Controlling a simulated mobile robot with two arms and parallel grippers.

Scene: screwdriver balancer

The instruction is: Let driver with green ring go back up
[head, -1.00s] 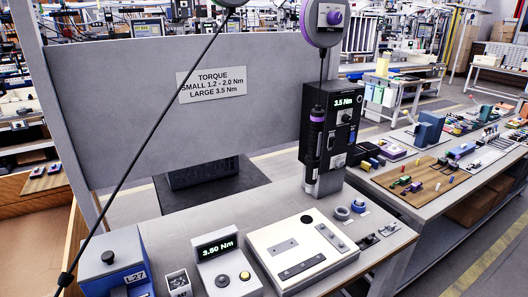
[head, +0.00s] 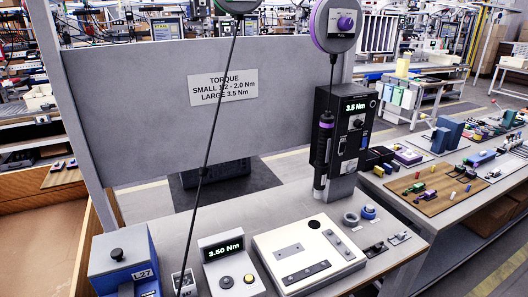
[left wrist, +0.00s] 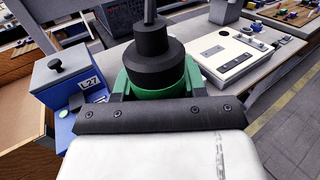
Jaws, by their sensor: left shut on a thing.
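The driver with the green ring (left wrist: 158,50) fills the middle of the left wrist view, its dark stepped body pointing up and its green ring low on it. My left gripper (left wrist: 155,100) is shut around it at the green ring. The lower part of this driver is hidden by the gripper. In the head view the green-rimmed reel (head: 237,6) is at the top edge, and its black cable (head: 218,110) runs down past the front of the bench. The driver and my left gripper are not visible there. My right gripper is not in view.
A purple-ringed driver (head: 324,150) hangs from the purple reel (head: 338,24) beside the black 3.5 Nm unit (head: 356,112). On the bench (head: 175,215) stand a blue L27 box (head: 118,262), a 3.50 Nm display (head: 224,247) and a white fixture (head: 310,253). A grey sign panel stands behind.

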